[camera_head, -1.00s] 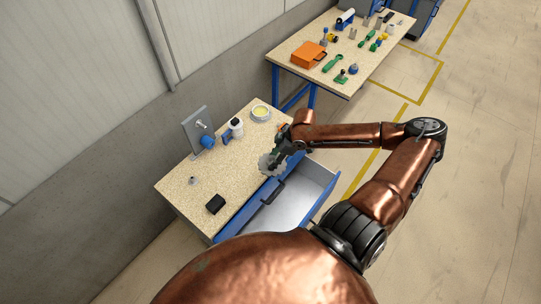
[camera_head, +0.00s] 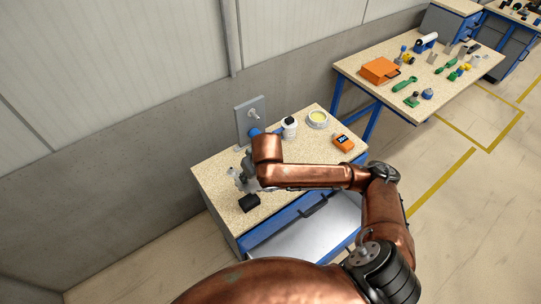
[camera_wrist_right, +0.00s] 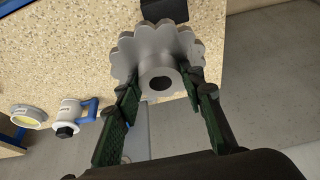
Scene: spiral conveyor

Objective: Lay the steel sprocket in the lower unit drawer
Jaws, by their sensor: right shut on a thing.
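The steel sprocket (camera_wrist_right: 158,52) is a grey toothed disc with a round hub and a dark bore. My right gripper (camera_wrist_right: 165,92) is shut on its hub in the wrist view. In the head view the sprocket (camera_head: 240,180) is small and partly hidden by my wrist, over the left part of the workbench top. The drawer unit under the bench has a shut blue upper front (camera_head: 272,222). Below it the lower drawer (camera_head: 305,238) stands open with a pale, empty-looking inside. My right arm hides part of this drawer. My left gripper is not in view.
A black box (camera_head: 249,203) lies near the bench's front left, close to the gripper. Behind stand an upright grey plate (camera_head: 247,112), a white bottle (camera_head: 290,128), a tape roll (camera_head: 318,119) and an orange device (camera_head: 343,142). Another bench (camera_head: 440,95) stands back right.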

